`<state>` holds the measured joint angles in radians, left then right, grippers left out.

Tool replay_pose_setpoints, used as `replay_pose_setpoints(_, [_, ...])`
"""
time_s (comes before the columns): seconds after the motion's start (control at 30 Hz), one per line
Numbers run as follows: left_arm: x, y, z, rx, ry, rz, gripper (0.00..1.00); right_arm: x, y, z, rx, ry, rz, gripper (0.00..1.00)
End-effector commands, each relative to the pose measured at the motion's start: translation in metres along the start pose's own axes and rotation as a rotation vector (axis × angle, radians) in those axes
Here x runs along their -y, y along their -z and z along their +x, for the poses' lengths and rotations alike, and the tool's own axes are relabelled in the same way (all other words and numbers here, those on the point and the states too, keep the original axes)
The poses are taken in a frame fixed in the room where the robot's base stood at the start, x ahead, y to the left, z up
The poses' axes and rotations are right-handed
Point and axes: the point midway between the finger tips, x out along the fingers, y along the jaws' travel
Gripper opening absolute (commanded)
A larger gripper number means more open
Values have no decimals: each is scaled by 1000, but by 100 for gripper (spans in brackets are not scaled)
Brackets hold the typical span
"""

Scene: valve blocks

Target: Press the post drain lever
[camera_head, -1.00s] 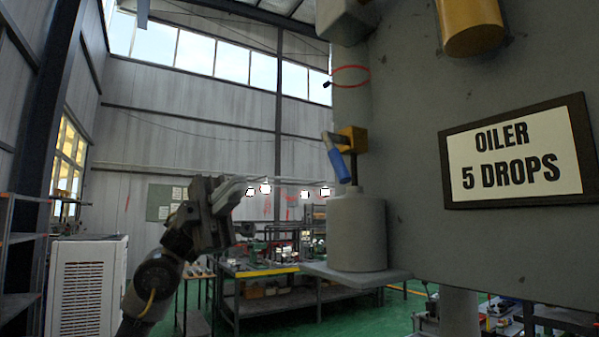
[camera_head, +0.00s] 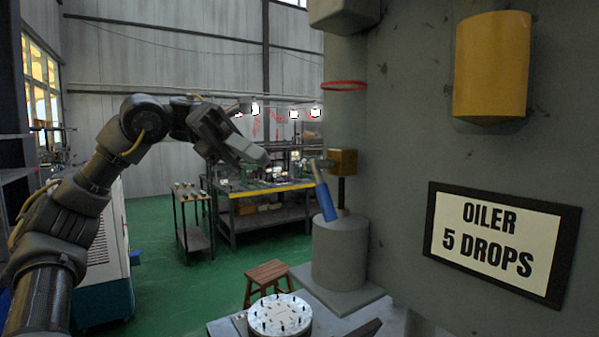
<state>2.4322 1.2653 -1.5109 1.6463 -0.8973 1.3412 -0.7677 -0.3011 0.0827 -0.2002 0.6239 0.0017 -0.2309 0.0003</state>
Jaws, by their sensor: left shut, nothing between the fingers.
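A lever with a blue handle (camera_head: 325,198) hangs from a small brass-coloured block (camera_head: 342,162) on a thin dark post. The handle slants down and to the right in front of the top of a grey cylinder (camera_head: 340,255). My left gripper (camera_head: 264,158) reaches in from the left with its fingers shut and nothing between them. Its tips point right and slightly down, to the left of the lever in the picture, with a visible gap between them. I cannot tell the gap in depth. I do not make out my right gripper.
A grey machine wall with an "OILER 5 DROPS" sign (camera_head: 497,240) and a yellow cylinder (camera_head: 491,65) fills the right. A red ring (camera_head: 345,85) sits above the lever. A round white plate with dark pegs (camera_head: 280,316) and a wooden stool (camera_head: 269,276) are below.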

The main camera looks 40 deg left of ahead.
Motion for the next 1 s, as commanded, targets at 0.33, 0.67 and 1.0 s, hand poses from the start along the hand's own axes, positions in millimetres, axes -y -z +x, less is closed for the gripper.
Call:
replay_pose_setpoints(0.33, [-31,33,-9,-58,105,430,0,10,2,-1,-8,12,3,36])
replay_pose_setpoints(0.67, [-26,36,-10,-51,143,681,0,1,2,-1,-10,3,0,36])
replay_pose_setpoints(1.0, [-27,36,-9,-51,142,688,0,-1,1,-1,-9,0,-1,36])
